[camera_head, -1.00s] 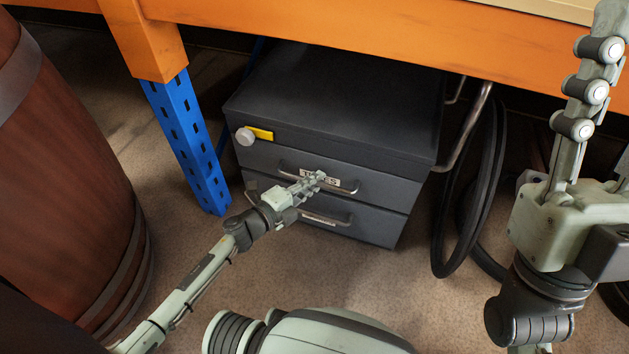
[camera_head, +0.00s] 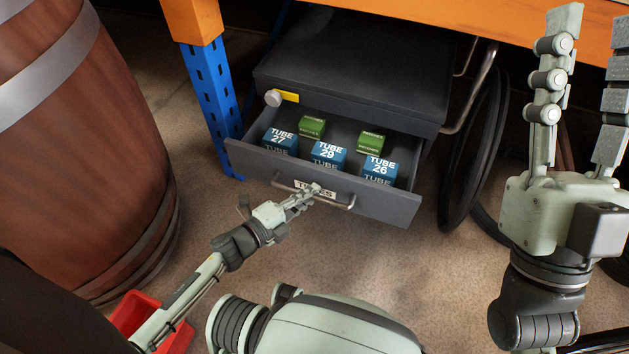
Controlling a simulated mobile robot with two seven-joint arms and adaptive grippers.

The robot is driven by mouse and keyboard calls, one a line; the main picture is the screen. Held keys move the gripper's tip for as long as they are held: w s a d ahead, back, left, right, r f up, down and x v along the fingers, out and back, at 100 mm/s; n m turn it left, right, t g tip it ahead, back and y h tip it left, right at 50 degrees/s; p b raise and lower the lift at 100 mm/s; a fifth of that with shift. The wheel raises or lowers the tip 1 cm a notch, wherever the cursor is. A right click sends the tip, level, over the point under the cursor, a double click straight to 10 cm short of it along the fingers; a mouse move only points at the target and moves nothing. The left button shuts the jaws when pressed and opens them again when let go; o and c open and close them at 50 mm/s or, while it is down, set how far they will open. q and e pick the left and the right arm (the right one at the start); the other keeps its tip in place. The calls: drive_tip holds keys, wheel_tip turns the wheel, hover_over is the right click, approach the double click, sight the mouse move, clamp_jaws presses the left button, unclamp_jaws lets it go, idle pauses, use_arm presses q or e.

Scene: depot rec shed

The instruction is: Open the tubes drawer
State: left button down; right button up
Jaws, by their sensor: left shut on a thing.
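The tubes drawer (camera_head: 385,210) is the upper drawer of a dark grey cabinet (camera_head: 350,75) under the orange bench. It is pulled well out. Inside lie blue boxes marked TUBE 27 (camera_head: 280,141), TUBE 29 (camera_head: 328,154) and TUBE 26 (camera_head: 377,171), and two green boxes (camera_head: 312,127) (camera_head: 370,143). My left gripper (camera_head: 312,192) is shut on the drawer's bar handle (camera_head: 345,206), in front of its partly covered label. My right gripper (camera_head: 585,85) is raised at the right, fingers up and wide apart, empty. The lower drawer is hidden.
A wooden barrel (camera_head: 85,140) stands at the left. A blue bench leg (camera_head: 212,95) is beside the cabinet. Black hoops (camera_head: 475,150) hang at its right. A red bin (camera_head: 150,320) is on the floor at lower left. The floor before the drawer is clear.

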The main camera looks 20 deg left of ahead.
use_arm(q)
drive_tip(key=shift+s+a, duration=0.2)
drive_tip(key=shift+s, duration=2.2)
use_arm(e)
drive_tip(key=shift+w+a+f+g, duration=0.3)
drive_tip(key=shift+w+g, duration=0.2)
drive_tip(key=shift+w, duration=0.1)
use_arm(q)
drive_tip(key=c, duration=1.9)
unclamp_jaws()
drive_tip(key=shift+o, duration=0.2)
drive_tip(key=shift+r, duration=0.15)
